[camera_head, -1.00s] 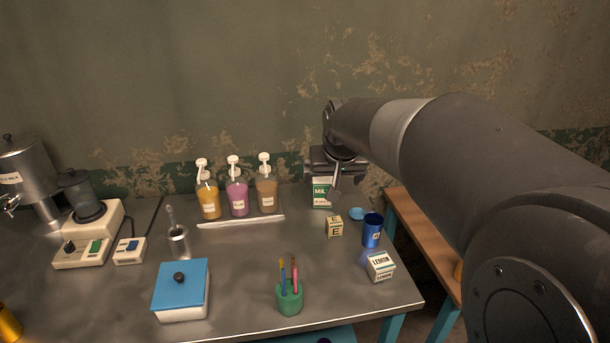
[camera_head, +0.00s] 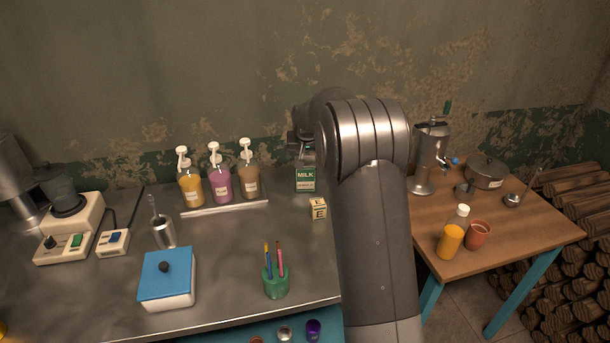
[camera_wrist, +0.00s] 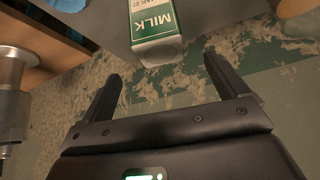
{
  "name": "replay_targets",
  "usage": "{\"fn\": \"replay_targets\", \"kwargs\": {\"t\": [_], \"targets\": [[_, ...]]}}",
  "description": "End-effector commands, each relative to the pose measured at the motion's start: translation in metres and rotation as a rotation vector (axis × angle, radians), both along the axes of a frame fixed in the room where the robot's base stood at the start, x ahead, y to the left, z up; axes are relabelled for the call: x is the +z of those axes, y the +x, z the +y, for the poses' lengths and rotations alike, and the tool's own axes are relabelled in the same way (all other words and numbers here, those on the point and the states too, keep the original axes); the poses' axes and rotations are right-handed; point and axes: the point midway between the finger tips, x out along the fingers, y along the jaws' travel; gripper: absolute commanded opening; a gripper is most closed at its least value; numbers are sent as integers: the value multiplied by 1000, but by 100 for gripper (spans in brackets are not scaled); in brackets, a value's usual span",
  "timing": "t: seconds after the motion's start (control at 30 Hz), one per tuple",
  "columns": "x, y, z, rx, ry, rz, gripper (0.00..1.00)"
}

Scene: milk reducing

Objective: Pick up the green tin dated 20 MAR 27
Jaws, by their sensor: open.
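A green and white tin marked MILK (camera_head: 305,181) stands upright at the back right of the grey table. In the wrist view the tin (camera_wrist: 156,30) shows at the top, with a small date line under the name that I cannot fully read. My gripper (camera_wrist: 160,72) is open and empty. Its two fingers point toward the tin, which lies beyond the fingertips and roughly in line with the gap. In the head view my gripper (camera_head: 299,148) is just above and behind the tin, partly hidden by my arm.
Several pump bottles (camera_head: 219,174) stand left of the tin on a white tray. A small cream box (camera_head: 318,208) marked E stands in front of it. A green pen cup (camera_head: 275,282) and blue-lidded box (camera_head: 167,277) are nearer. A wooden table (camera_head: 520,235) stands right.

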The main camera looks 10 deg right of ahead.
Motion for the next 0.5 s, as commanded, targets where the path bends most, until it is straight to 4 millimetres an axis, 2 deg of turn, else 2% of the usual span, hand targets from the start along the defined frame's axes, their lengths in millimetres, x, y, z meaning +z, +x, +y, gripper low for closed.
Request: {"fn": "replay_targets", "kwargs": {"t": [0.2, 0.5], "targets": [[-28, 17, -4, 0, 0, 2, 91], [-46, 29, -6, 0, 1, 3, 91]]}}
